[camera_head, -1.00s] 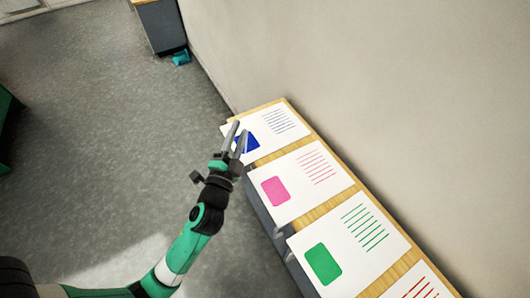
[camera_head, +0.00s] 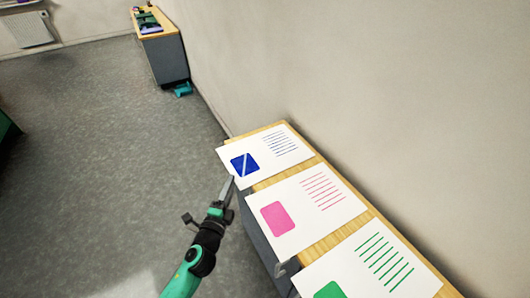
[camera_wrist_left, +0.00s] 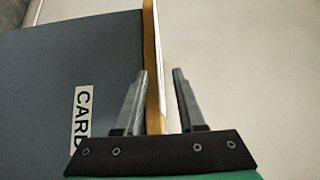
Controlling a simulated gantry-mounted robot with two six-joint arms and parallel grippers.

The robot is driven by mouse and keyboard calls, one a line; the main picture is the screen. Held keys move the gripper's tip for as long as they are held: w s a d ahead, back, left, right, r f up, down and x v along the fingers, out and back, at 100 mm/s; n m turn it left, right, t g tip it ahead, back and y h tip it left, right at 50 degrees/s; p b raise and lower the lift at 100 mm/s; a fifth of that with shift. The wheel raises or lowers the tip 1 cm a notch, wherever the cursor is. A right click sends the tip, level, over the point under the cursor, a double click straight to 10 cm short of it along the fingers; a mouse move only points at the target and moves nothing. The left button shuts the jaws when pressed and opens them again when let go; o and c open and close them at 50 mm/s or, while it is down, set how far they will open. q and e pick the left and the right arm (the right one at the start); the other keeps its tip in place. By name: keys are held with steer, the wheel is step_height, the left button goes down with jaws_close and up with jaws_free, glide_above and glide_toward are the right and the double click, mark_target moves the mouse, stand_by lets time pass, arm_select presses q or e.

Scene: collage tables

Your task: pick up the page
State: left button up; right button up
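A white page with a blue square and blue lines (camera_head: 270,153) lies flat at the far end of the wooden-topped table (camera_head: 268,183). Its left edge overhangs the table side. A page with a pink square (camera_head: 303,215) and a page with a green square (camera_head: 345,272) lie nearer along the same top. My left gripper (camera_head: 231,181) is beside the table's left side, just below the blue page's near-left corner; contact cannot be told. In the left wrist view its fingers (camera_wrist_left: 163,72) are apart, with the table's wooden edge (camera_wrist_left: 153,60) showing between them.
The table's dark side (camera_wrist_left: 60,80) carries a "CARD" label. A wall runs along the table's right. Another cabinet (camera_head: 168,60) with dark items on top stands at the back, a teal object (camera_head: 183,90) by its foot. Grey floor (camera_head: 100,130) is open on the left.

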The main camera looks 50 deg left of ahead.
arm_select(q)
steer(key=x, duration=0.5)
steer(key=shift+s+a+f, duration=0.1)
steer(key=shift+s+a, duration=0.1)
steer(key=shift+a, duration=0.2)
steer(key=shift+s+d, duration=0.1)
steer(key=shift+c, duration=0.7)
jaws_close()
